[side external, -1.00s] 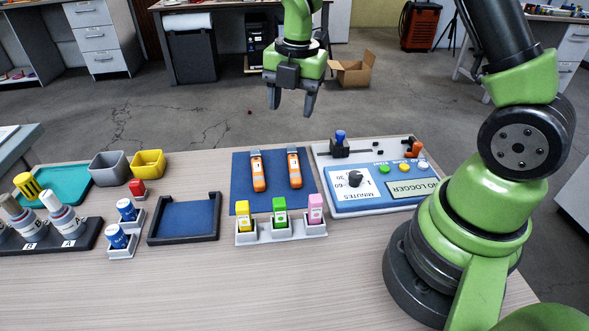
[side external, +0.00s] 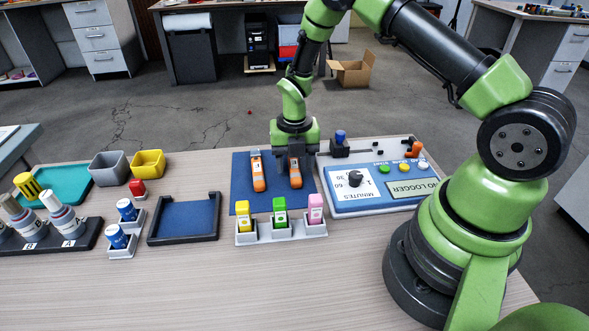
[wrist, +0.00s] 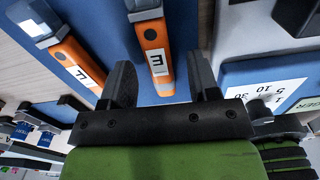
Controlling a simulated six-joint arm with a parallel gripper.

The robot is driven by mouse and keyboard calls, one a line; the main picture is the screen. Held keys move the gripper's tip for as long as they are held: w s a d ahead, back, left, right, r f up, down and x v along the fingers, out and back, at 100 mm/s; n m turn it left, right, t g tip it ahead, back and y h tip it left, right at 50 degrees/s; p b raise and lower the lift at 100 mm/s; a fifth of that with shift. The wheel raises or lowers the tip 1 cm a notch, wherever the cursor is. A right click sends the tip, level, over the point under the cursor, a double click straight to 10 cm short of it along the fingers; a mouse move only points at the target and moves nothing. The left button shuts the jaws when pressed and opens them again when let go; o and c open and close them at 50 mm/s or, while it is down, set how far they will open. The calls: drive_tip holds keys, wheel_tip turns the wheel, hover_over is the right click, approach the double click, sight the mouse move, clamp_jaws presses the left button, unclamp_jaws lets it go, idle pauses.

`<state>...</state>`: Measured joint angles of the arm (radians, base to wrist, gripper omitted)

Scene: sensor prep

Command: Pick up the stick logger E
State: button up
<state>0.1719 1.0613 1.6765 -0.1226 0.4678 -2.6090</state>
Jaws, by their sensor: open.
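The stick logger E (side external: 295,172) is an orange stick with a pale end and a white label. It lies on the blue mat (side external: 240,200) as the right one of two in the side view. In the wrist view, the logger E (wrist: 158,62) shows its letter between my two fingers. My gripper (side external: 295,158) is low over the far part of this logger. In the wrist view, my gripper (wrist: 160,62) is open, with one finger on each side of the logger and a visible gap to both. Whether the fingertips touch the mat is unclear.
A second orange logger (side external: 258,172), marked F in the wrist view (wrist: 75,65), lies close to the left. The blue logger panel (side external: 375,192) with dial and buttons stands right. A tray with yellow, green and pink pieces (side external: 282,230) is in front.

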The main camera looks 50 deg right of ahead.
drive_tip(key=shift+f, duration=0.4)
drive_tip(key=c, duration=1)
drive_tip(key=shift+r, duration=0.1)
